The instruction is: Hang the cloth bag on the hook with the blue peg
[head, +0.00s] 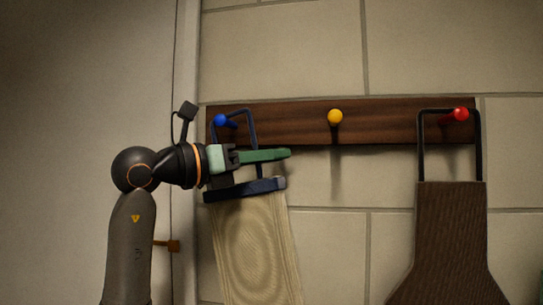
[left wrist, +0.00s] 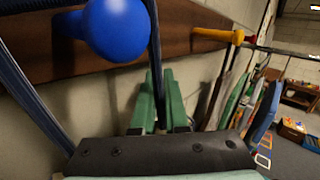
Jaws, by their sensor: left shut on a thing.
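The cloth bag (head: 254,246) is beige with a dark blue top bar (head: 244,190) and a stiff dark blue handle loop (head: 253,129). It hangs slightly tilted at the left of the head view. My left gripper (head: 288,154), with green fingers, is shut on the handle's right side. In the left wrist view, the fingers (left wrist: 151,102) close on a handle side. The blue peg (head: 221,120) shows inside the loop, just under its top. In the left wrist view the blue peg (left wrist: 118,28) is large, between the handle's sides. Whether the handle rests on it is unclear. My right gripper is out of view.
A dark wooden board (head: 290,121) on the block wall carries the pegs. The yellow peg (head: 335,117) is bare. A brown bag (head: 449,232) hangs by its black handle at the red peg (head: 460,114). A pale vertical surface (head: 85,90) stands at the left.

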